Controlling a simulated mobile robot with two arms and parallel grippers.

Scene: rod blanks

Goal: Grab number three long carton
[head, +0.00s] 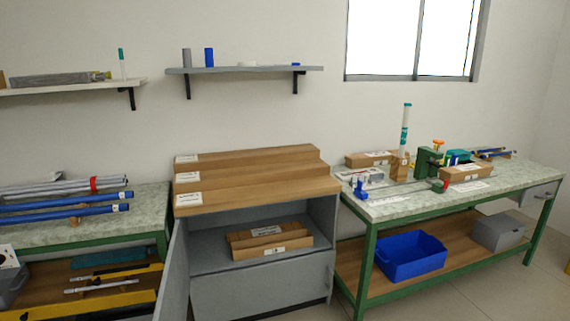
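Three long brown cartons lie side by side on top of the grey cabinet (325,225): a back one (255,154), a middle one (260,171) and a front one (265,192). Each has a white label at its left end; the numbers are too small to read. Two shorter brown cartons with white labels, a rear one (245,236) and a front one (290,246), lie on the shelf inside the cabinet. Neither of my grippers is in view.
The cabinet's left door (174,270) stands open. A left bench (70,235) holds blue and grey rods. The right bench (430,205) holds cartons and a green device (430,160), with a blue bin (410,265) below. Wall shelves hang above.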

